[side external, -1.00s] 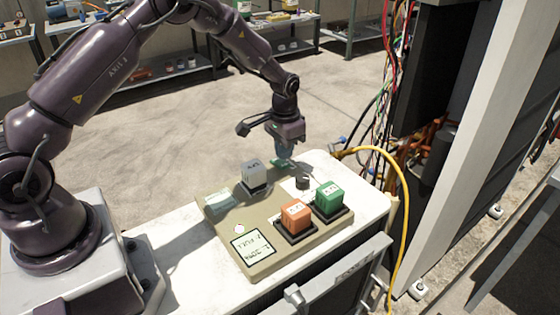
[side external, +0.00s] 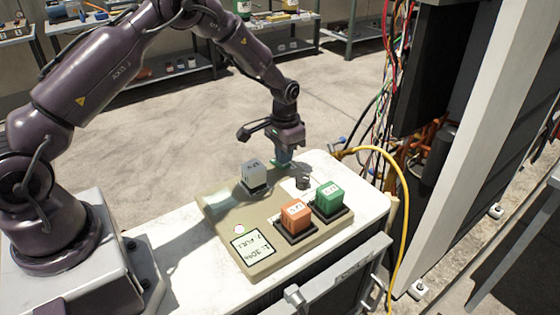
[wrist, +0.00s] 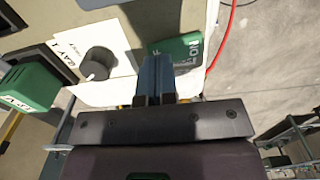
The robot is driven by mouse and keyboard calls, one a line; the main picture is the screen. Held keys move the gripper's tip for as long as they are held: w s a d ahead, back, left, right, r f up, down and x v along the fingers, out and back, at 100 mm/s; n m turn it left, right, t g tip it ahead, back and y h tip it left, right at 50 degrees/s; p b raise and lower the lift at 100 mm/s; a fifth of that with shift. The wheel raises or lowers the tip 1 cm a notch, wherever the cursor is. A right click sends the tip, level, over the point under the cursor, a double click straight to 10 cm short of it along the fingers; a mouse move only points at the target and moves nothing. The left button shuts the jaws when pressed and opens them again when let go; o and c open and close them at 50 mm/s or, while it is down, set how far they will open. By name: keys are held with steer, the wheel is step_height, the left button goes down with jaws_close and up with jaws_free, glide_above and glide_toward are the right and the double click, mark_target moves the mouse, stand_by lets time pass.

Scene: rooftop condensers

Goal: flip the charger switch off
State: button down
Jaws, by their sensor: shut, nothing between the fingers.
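The charger (side external: 215,212) is a flat beige unit on the white bench top. My gripper (side external: 283,160) points down at the charger's far edge, beside the dark knob (side external: 302,183). In the wrist view my gripper (wrist: 154,68) is shut and empty, its blue fingertips overlapping the switch's left part. I cannot tell whether they touch it. The knob (wrist: 97,62) is on a white "BAY 1" label left of the fingers.
Grey (side external: 254,174), orange (side external: 295,216) and green (side external: 329,197) blocks sit in dark sockets on the charger. A lettered display (side external: 253,247) and a small pinkish light (side external: 239,229) are at its near left. A yellow cable (side external: 402,200) loops past the bench's right end, near an open cabinet with wires.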

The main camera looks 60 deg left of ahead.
steer(key=shift+f, duration=0.65)
steer(key=shift+r, duration=3.55)
steer(key=shift+s+f, duration=0.15)
steer(key=shift+s, duration=0.05)
steer(key=s+d+r+t, duration=0.2)
steer(key=s+d+r, duration=0.2)
steer(key=s+r, duration=0.7)
steer(key=s+d+r+t, duration=0.3)
steer(key=s+r, duration=0.9)
steer(key=s, duration=0.4)
steer(key=shift+s+d+r+t, duration=0.2)
steer(key=shift+s+d+t, duration=0.05)
steer(key=shift+d+t, duration=0.1)
